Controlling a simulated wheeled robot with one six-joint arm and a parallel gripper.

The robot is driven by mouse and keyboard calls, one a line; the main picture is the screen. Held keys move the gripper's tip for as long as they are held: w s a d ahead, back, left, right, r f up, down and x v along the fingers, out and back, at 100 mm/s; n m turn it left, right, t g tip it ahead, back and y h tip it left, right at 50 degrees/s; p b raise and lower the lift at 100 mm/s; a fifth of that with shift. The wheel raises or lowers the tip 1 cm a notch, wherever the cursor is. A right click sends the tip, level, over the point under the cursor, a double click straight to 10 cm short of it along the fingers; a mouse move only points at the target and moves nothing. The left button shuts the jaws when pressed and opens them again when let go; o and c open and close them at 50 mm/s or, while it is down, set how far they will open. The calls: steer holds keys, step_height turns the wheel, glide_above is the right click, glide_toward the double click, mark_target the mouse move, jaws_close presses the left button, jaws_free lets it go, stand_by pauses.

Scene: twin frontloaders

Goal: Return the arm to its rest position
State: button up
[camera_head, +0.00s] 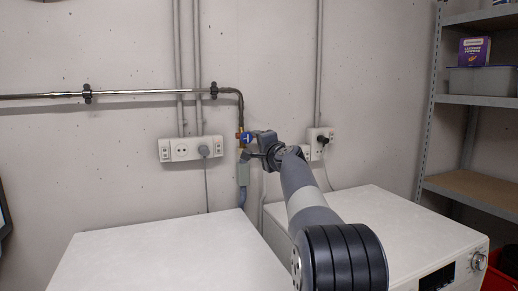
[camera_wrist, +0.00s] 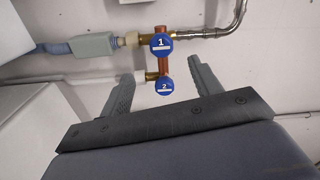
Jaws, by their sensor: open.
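My gripper (camera_head: 252,147) is at the end of my outstretched arm, close to the pipe valves on the back wall. In the wrist view its two grey fingers (camera_wrist: 160,70) are spread apart with nothing between them in their grip. Blue valve knob 1 (camera_wrist: 162,44) is just beyond the fingertips, and blue valve knob 2 (camera_wrist: 163,87) appears in the gap between the fingers. Whether the fingers touch the valves cannot be told. In the head view one blue knob (camera_head: 246,137) shows beside the gripper; the other is hidden.
Two white machines stand below, the left top (camera_head: 170,258) and the right top (camera_head: 380,215) both bare. A socket strip (camera_head: 180,150) and a second socket (camera_head: 321,138) are on the wall. A metal shelf (camera_head: 470,190) with a purple box (camera_head: 474,51) stands at right.

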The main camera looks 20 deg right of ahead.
mark_target(247, 139)
steer(key=shift+w, duration=0.1)
stand_by(0.3)
steer(key=w+p, duration=0.6)
steer(key=w, duration=0.3)
steer(key=shift+w+r, duration=0.15)
steer(key=shift+r, duration=0.05)
steer(key=shift+w+f+p, duration=0.15)
steer(key=shift+w+p, duration=0.3)
steer(key=shift+w, duration=0.25)
steer(key=shift+s, duration=0.1)
